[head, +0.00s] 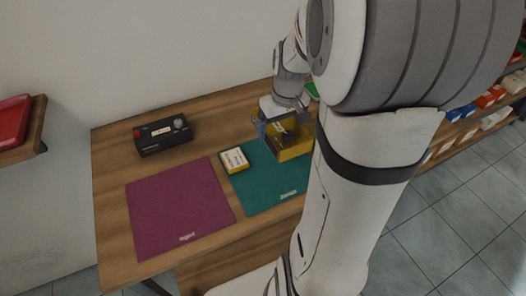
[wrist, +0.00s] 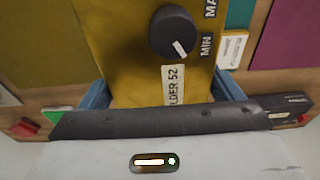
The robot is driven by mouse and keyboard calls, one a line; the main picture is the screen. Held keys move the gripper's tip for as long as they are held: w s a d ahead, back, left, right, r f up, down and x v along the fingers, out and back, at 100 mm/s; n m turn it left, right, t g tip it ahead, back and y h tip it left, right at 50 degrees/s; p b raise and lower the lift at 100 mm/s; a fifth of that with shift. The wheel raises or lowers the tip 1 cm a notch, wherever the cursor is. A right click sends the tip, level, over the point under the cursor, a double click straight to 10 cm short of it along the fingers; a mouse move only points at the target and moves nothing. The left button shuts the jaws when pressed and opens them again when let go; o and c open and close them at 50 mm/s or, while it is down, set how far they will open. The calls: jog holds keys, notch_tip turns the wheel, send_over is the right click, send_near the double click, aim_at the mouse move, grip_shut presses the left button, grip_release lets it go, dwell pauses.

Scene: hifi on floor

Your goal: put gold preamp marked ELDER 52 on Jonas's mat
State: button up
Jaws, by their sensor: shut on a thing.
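The gold preamp (head: 294,153) is in my gripper (head: 282,125) over the back right part of the teal mat (head: 262,187). I cannot tell whether it touches the mat. In the wrist view the preamp (wrist: 120,50) shows a black knob, MIN, a cut-off MA and a label ending in LDER 52. The blue fingers (wrist: 165,92) are closed on its two sides. The teal mat's front edge carries a small white name that looks like Jonas. My arm hides the mat's right side.
A small yellow and white box (head: 234,160) lies at the teal mat's back left corner. A maroon mat (head: 180,208) lies to the left, bare. A black device (head: 162,134) stands behind it on the wooden desk (head: 112,165). A green thing (head: 312,90) shows behind my arm.

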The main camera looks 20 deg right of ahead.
aim_at(282, 128)
jog(key=shift+f+p, duration=0.5)
jog(key=shift+f, duration=4.3)
jog(key=shift+f, duration=0.1)
jog(key=o, duration=1.5)
jog(key=shift+a, duration=0.1)
jog(key=r, duration=0.3)
jog(key=s+r, duration=0.1)
jog(key=r, duration=0.6)
jog(key=shift+s+r+b, duration=0.3)
jog(key=shift+r+b, duration=0.05)
jog(key=shift+s+a+r, duration=0.15)
jog(key=shift+s+r, duration=0.05)
jog(key=shift+r, duration=0.5)
jog(key=shift+t, duration=0.8)
jog(key=s+a+r, duration=0.1)
jog(key=s+a, duration=0.2)
jog(key=a, duration=0.1)
jog(key=s+a+r, duration=0.2)
jog(key=s+a, duration=0.2)
jog(key=s+a+r, duration=0.1)
jog(key=s+a, duration=0.3)
jog(key=shift+r, duration=0.35)
jog(key=shift+w+d, duration=0.1)
